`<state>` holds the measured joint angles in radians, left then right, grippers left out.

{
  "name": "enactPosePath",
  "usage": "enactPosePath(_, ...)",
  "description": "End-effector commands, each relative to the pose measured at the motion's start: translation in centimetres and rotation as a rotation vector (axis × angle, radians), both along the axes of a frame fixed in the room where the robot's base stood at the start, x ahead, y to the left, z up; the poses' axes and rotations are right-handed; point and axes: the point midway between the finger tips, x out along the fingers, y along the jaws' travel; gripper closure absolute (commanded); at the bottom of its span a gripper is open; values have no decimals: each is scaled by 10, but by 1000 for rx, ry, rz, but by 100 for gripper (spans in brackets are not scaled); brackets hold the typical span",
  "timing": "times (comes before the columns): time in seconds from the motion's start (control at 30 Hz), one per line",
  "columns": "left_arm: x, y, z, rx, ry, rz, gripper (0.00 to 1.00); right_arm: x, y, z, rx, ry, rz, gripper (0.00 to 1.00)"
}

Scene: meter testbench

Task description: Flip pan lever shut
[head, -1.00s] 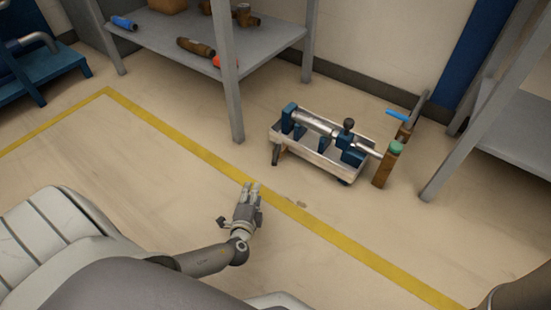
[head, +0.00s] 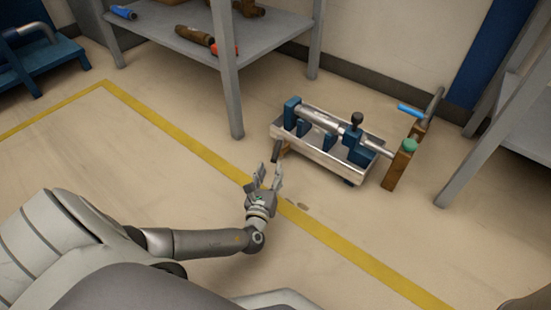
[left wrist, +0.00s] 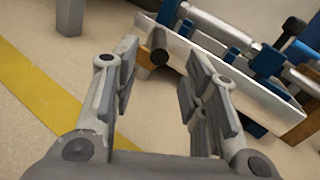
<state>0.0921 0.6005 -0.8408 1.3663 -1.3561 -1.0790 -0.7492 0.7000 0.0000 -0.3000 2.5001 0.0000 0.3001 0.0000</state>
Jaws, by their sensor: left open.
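The pan (head: 327,157) is a pale metal tray on the floor, holding a silver meter pipe (head: 320,121) on blue supports. A short dark lever-like peg (head: 279,149) sticks out below its left front corner; its round dark end also shows in the left wrist view (left wrist: 159,55). I cannot tell for sure that this is the pan lever. My right gripper is out of view.
A grey shelf (head: 190,38) stands behind with a leg (head: 227,85) left of the pan. Another grey rack (head: 490,140) is at the right. Yellow-striped floor in front is clear.

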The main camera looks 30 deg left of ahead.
Motion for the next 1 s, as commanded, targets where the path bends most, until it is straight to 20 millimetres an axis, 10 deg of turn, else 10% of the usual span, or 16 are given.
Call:
enactPosePath(0.4,64,26,-3,0,-2,1,59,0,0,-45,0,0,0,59)
enactPosePath(0.83,72,29,-1,-2,0,1,59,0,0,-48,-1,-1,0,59)
enactPosePath(1.0,72,29,-1,-1,1,1,80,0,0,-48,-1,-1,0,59)
